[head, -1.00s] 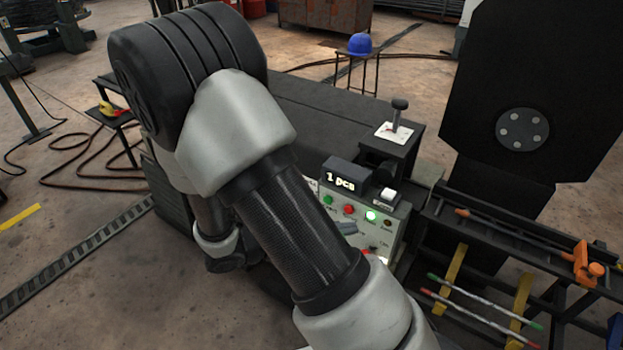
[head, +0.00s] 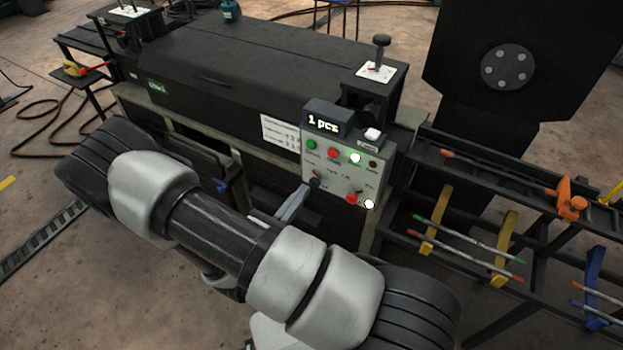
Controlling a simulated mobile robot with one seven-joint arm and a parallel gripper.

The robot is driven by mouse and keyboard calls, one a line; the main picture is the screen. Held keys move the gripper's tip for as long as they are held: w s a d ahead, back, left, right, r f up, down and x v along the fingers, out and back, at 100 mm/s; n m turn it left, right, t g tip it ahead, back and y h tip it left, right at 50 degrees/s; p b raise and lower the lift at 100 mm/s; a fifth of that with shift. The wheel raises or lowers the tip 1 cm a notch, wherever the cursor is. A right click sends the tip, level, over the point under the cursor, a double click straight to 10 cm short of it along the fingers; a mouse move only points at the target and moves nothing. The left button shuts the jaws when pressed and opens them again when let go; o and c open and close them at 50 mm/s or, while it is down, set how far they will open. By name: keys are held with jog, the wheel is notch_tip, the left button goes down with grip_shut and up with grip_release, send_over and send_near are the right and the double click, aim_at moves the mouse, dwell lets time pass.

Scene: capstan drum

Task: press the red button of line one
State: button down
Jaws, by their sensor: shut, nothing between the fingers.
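The control panel (head: 346,172) stands at the right front end of the long black machine. Its upper row has a green button (head: 311,145), a red button (head: 333,153), a lit green lamp (head: 355,158) and a dark red lamp (head: 373,164). Lower down are a black knob (head: 315,183), a larger red button (head: 351,198) and a lit white lamp (head: 369,204). The small labels are too blurred to read. My gripper (head: 303,190) shows as a narrow grey shape, shut and empty, just left of the black knob; contact cannot be told. My arm hides its base.
A lever (head: 381,55) stands behind. At right, a black rack (head: 470,207) holds several rods. A dark plate (head: 516,68) rises behind it.

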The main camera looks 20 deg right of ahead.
aim_at(332, 155)
jog(key=x, duration=1.2)
jog(key=shift+d+b, duration=0.1)
jog(key=shift+b, duration=0.2)
jog(key=shift+w+d, duration=0.3)
jog(key=shift+w, duration=0.05)
